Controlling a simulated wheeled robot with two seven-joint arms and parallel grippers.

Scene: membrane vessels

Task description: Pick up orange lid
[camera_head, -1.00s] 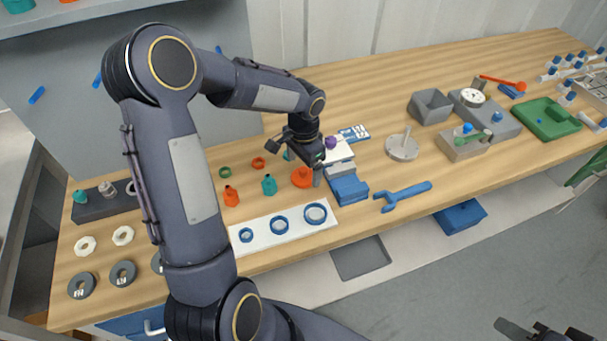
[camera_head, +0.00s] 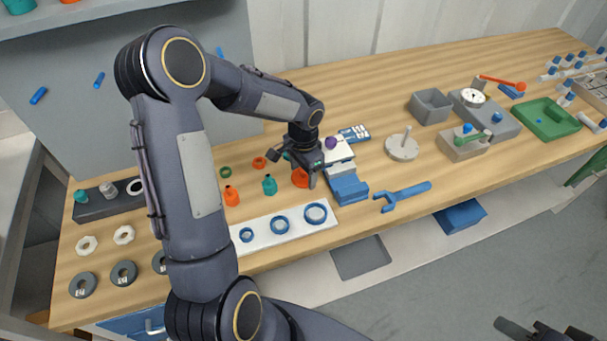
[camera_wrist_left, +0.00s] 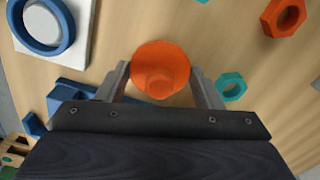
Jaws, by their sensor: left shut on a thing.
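The orange lid (camera_head: 299,178) is a round disc with a raised knob, on the wooden workbench behind the white strip with blue rings. In the left wrist view the lid (camera_wrist_left: 161,70) sits between the two fingertips of my left gripper (camera_wrist_left: 162,82), its sides at the fingers. In the head view my left gripper (camera_head: 303,176) points down over the lid, shut on it, and partly hides it. I cannot tell whether the lid touches the bench. A dark part of my right gripper (camera_head: 540,330) shows at the lower right edge, cut off by the frame.
An orange bottle-like part (camera_head: 231,196) and a teal one (camera_head: 270,185) stand left of the lid. The white strip (camera_head: 262,237) with blue rings lies in front.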

